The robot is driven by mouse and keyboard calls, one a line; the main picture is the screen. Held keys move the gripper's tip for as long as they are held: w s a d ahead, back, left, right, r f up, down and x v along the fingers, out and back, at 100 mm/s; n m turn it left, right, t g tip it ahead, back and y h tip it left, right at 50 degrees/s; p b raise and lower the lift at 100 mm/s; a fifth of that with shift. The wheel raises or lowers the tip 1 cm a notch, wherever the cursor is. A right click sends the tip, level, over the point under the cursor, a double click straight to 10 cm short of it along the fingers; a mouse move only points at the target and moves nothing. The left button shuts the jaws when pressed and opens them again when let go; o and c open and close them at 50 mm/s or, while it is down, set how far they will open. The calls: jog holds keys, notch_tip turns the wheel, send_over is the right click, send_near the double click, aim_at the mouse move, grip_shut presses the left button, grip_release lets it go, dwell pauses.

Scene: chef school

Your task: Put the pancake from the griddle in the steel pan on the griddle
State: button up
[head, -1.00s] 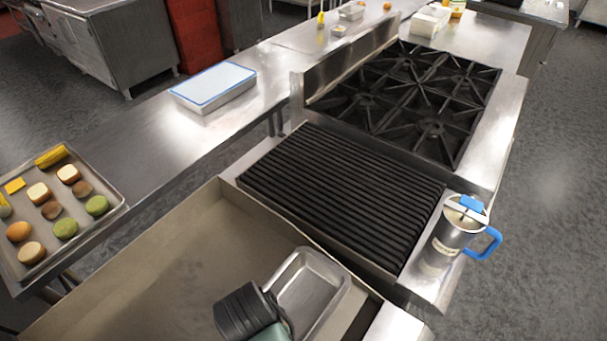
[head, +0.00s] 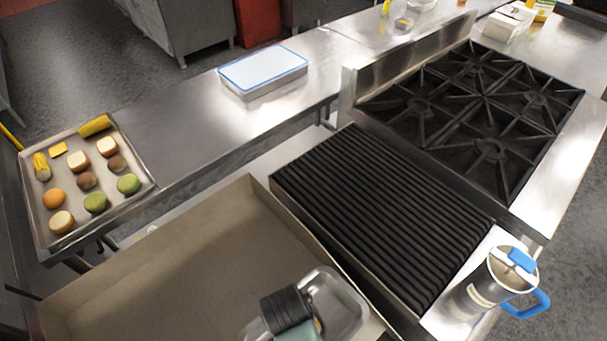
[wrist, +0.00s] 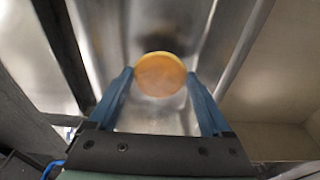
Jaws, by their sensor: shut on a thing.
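The pancake (wrist: 160,75) is a round golden-brown disc in the wrist view. My gripper (wrist: 160,82) is shut on it, with a blue finger on each side. The steel pan (head: 350,301) is a rectangular metal tray on the griddle (head: 190,265), at its right side near the bottom of the head view. In the wrist view the pan's metal floor (wrist: 150,118) shows behind the pancake. The gripper seems to be over the pan, but I cannot tell its height. In the head view my dark wrist hides the fingers, the pancake and part of the pan.
A ribbed grill (head: 385,215) adjoins the griddle on the right, with burners (head: 480,110) behind it. A steel pitcher with a blue handle (head: 490,288) stands at the front right. A food tray (head: 140,165) lies far left. The griddle's left part is bare.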

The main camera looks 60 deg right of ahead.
jog(key=shift+f, duration=1.3)
